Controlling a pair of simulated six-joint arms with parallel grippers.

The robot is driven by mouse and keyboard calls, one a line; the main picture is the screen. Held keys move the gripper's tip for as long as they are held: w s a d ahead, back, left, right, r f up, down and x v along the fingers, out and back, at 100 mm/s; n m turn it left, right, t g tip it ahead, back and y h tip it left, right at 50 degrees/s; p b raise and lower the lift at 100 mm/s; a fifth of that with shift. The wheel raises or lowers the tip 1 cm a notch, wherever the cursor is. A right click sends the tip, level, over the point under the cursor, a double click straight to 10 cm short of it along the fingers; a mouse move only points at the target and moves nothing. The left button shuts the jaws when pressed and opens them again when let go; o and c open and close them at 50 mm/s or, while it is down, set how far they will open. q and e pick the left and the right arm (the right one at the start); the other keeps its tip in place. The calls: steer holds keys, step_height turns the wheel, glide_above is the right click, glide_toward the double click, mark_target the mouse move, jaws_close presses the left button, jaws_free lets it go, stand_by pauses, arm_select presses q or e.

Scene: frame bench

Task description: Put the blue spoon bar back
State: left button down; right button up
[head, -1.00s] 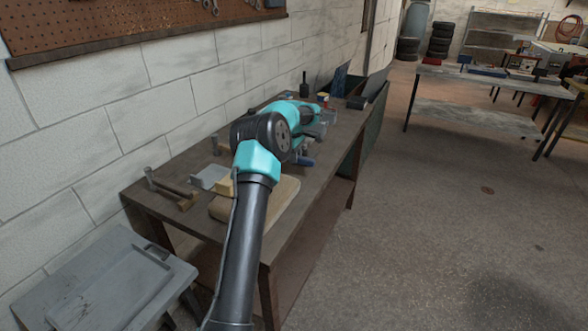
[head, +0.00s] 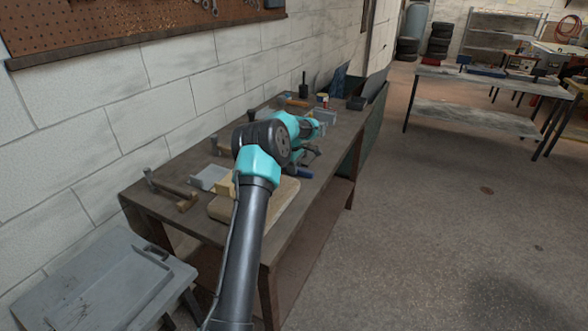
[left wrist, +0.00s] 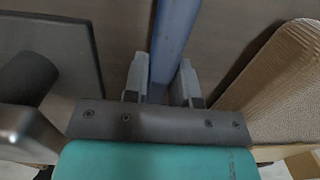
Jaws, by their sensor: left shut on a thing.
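The blue spoon bar runs between the two grey fingers of my left gripper (left wrist: 160,80) in the left wrist view, where the bar (left wrist: 175,28) extends up out of the picture. The gripper is shut on it. My own arm hides most of the bar and the fingers there. My right gripper is not in view.
The wooden bench (head: 330,150) runs along the wall. A dark open box (head: 356,103) is further back. A grey stool (head: 90,295) stands at lower left.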

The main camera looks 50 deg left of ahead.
arm_select(q)
steer(key=c, duration=0.9)
jaws_free()
steer(key=shift+f, duration=0.1)
steer(key=r, duration=1.2)
steer(key=shift+s+a+r, duration=0.1)
steer(key=shift+a+r, duration=0.05)
steer(key=shift+a, duration=0.2)
